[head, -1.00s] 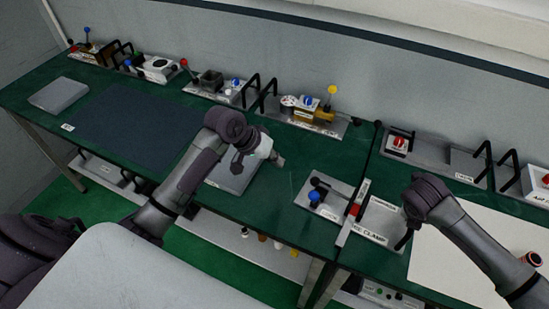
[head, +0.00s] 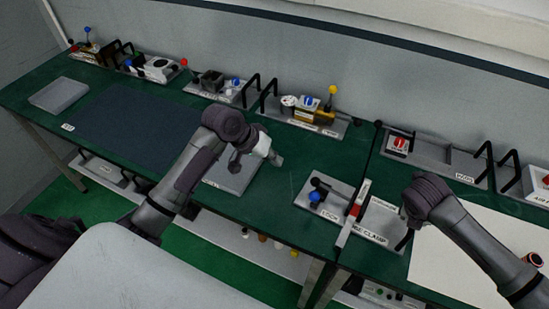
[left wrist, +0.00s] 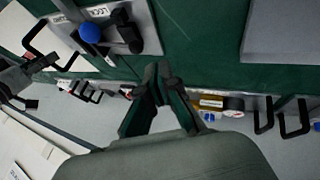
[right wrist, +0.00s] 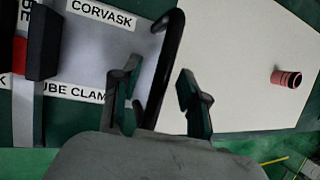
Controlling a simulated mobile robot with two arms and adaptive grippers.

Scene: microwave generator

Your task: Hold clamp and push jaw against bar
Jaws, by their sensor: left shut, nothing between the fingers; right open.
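The clamp is a light plate (head: 381,219) labelled "TUBE CLAMP", lying at the front of the bench. A pale bar (head: 346,228) runs along its left side, with a red and black jaw piece (right wrist: 40,45) on it, seen in the right wrist view. A black handle (right wrist: 163,70) rises from the clamp. My right gripper (right wrist: 156,90) is open, with the handle passing between its fingers. In the head view my right wrist hides most of the handle. My left gripper (head: 276,160) is shut and empty above the bench, well left of the clamp. Its closed fingers (left wrist: 157,85) show in the left wrist view.
A "LOCK" plate with a blue knob (head: 315,197) and black lever stands just left of the clamp. A grey plate (head: 231,175) lies below my left gripper. Devices with black handles line the back wall. A pinkish cylinder (right wrist: 287,78) stands on the white sheet (right wrist: 245,60).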

